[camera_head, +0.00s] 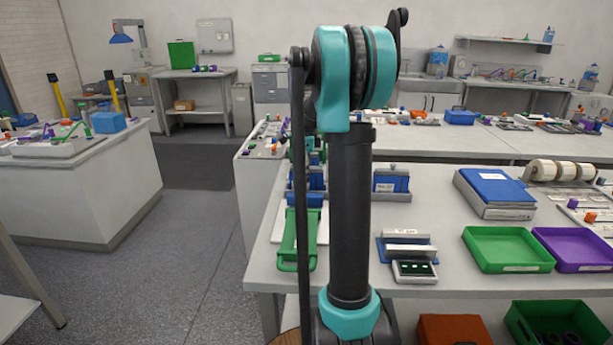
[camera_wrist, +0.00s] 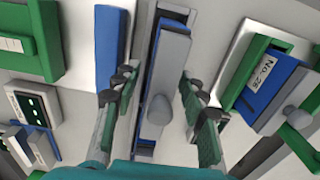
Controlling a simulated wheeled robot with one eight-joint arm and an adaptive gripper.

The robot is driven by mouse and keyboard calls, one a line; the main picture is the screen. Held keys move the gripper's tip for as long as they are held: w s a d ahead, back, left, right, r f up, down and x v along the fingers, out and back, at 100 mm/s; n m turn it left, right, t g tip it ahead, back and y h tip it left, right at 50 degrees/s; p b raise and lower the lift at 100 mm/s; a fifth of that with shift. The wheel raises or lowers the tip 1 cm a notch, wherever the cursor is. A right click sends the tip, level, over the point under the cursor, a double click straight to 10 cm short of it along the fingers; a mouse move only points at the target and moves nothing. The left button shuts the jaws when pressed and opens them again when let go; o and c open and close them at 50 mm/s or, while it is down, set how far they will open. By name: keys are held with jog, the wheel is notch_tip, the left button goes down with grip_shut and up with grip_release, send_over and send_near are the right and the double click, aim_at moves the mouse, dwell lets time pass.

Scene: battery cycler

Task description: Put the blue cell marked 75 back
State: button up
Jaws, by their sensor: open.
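In the wrist view my gripper (camera_wrist: 158,98) is open, with its two green-padded fingers spread apart. The fingers stand clear of the block on both sides. No mark 75 can be read, so I cannot tell whether this is the named cell. In the head view my arm hides the gripper.
A small device with a dark display (camera_head: 415,271) sits on the bench, and shows in the wrist view (camera_wrist: 34,103). A blue labelled block (camera_head: 391,183) stands in a grey holder. Green (camera_head: 508,250) and purple (camera_head: 575,250) trays lie at right. A green handled frame (camera_head: 289,248) lies at left.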

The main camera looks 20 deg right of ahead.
notch_tip(320, 180, up, 12)
jog(key=shift+r, duration=0.15)
dwell(0.3)
jog(key=shift+s, duration=0.1)
dwell(0.3)
